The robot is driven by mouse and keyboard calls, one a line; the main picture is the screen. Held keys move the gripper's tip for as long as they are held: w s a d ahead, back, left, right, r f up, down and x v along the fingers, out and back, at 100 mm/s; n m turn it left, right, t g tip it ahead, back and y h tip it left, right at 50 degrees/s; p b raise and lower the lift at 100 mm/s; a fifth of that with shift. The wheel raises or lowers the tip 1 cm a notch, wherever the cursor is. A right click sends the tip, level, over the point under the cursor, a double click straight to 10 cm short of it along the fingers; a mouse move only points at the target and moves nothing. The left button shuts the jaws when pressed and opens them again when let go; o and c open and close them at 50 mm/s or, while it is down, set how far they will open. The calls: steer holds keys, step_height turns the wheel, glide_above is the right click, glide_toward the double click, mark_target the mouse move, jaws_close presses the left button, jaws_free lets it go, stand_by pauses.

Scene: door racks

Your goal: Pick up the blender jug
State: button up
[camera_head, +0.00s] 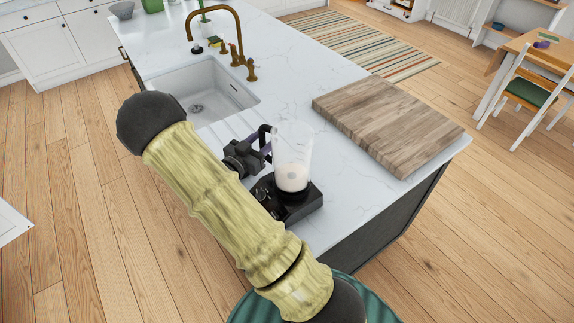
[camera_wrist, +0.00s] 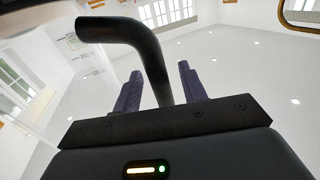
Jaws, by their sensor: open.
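The blender jug (camera_head: 293,150) is clear with a whitish lower part and a black handle (camera_head: 266,130). It stands upright on its black blender base (camera_head: 298,207) on the island counter. My gripper (camera_head: 261,148) is at the handle side, just left of the jug. In the wrist view the black curved handle (camera_wrist: 152,55) passes between the two purple-grey fingers of my gripper (camera_wrist: 160,78). The fingers are apart, with gaps showing beside the handle. My arm covers part of the counter left of the base.
A wooden cutting board (camera_head: 385,120) lies on the white counter (camera_head: 290,75) to the right of the jug. A sink (camera_head: 205,90) with a brass tap (camera_head: 236,40) is behind the gripper. The counter's right edge is near the base.

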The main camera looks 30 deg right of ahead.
jaws_close()
steer(key=shift+r, duration=0.25)
stand_by(0.3)
steer(key=shift+r+b, duration=1.05)
steer(key=shift+r, duration=3.75)
